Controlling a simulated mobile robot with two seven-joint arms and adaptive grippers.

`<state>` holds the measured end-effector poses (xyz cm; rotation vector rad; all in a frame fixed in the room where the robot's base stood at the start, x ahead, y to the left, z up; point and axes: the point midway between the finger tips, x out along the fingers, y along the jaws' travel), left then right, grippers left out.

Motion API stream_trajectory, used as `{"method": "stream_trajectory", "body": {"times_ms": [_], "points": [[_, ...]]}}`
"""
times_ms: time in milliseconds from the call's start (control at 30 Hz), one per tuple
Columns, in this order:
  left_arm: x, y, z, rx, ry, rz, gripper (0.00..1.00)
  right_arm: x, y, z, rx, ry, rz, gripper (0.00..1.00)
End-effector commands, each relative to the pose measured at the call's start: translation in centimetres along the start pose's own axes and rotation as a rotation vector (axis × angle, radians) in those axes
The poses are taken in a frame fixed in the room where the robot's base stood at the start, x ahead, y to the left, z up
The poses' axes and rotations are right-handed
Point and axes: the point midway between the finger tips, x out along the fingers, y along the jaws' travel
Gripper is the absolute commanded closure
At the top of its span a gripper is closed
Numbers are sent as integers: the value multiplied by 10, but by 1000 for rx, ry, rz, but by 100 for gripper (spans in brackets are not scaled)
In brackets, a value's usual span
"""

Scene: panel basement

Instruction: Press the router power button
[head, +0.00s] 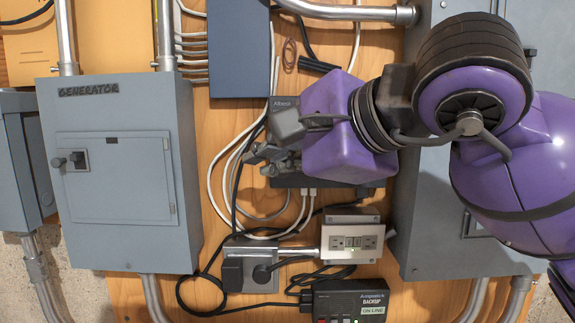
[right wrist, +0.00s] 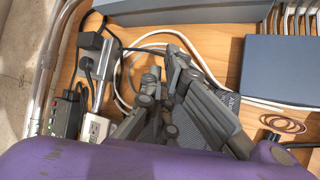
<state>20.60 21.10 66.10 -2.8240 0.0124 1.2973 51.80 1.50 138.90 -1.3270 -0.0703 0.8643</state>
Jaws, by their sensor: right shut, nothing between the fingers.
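The router (head: 284,102) is a dark box on the wooden panel, mostly hidden behind my right gripper and wrist in the head view. Its lower edge shows white cable plugs. In the right wrist view a dark, finely textured part of the router (right wrist: 228,112) shows beside the fingers. I cannot make out the power button in either view. My right gripper (head: 259,160) is shut and empty, in front of the router's left side. It also shows in the right wrist view (right wrist: 171,62). I cannot tell whether it touches the router. My left gripper is not in view.
A grey generator box (head: 120,225) stands at left, a large grey cabinet (head: 418,190) at right. A blue-grey box (head: 238,60) is above. White and black cables loop at the router's left. Below are an outlet box (head: 353,228) and a black backup unit (head: 345,303).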

Motion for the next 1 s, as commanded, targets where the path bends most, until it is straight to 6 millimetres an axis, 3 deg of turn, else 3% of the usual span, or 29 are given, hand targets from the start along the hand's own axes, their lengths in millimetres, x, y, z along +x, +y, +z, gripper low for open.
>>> {"method": "stream_trajectory", "body": {"times_ms": [300, 1000], "points": [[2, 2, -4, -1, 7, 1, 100, 16, -12, -11, 0, 0, 0, 100], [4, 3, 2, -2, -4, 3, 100, 16, -12, -12, 0, 0, 0, 100]]}}
